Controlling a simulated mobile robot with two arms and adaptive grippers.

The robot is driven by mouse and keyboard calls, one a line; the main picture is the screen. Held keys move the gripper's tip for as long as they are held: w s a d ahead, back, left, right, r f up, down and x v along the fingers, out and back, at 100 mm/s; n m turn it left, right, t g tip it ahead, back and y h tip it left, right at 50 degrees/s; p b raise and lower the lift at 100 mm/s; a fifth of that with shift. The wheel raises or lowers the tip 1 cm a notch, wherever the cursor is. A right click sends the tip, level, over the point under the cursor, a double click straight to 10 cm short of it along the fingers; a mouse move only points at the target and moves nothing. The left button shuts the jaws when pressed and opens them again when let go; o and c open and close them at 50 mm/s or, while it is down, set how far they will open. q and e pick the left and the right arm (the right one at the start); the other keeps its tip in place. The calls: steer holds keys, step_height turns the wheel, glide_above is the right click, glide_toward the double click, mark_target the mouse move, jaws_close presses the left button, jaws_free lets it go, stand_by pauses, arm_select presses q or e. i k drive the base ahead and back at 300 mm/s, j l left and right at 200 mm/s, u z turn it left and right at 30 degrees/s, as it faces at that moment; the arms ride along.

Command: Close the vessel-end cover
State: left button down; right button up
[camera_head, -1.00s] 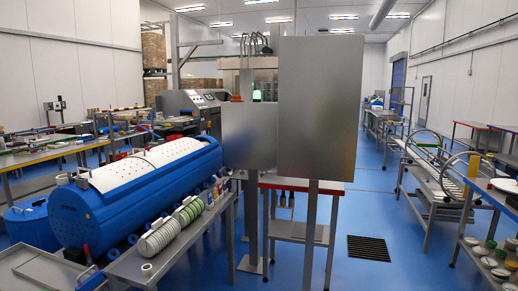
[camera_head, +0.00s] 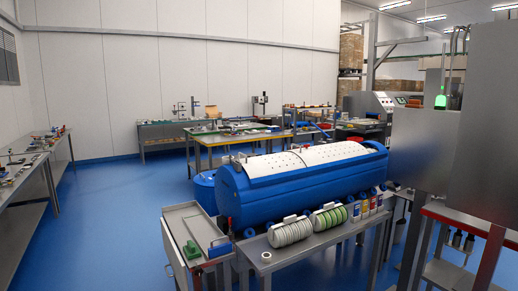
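A long blue vessel (camera_head: 300,197) lies horizontally in the middle of the picture. A white perforated cover (camera_head: 300,163) lies along its top. Its near end, a round blue face (camera_head: 226,198), points left. Neither of my grippers is in view.
A grey bench (camera_head: 310,242) in front of the vessel holds white and green disc stacks and bottles. A grey cart (camera_head: 180,222) with a green item stands left of it. Grey cabinets (camera_head: 420,150) block the right. Blue floor (camera_head: 115,220) is clear at left.

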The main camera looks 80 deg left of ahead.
mark_target(314, 156)
steer(key=i+j+u, duration=0.15)
steer(key=i+u, duration=0.55)
steer(key=i, duration=0.25)
steer(key=i+l+u, duration=0.1)
steer(key=i+u, duration=0.25)
steer(key=i, duration=0.15)
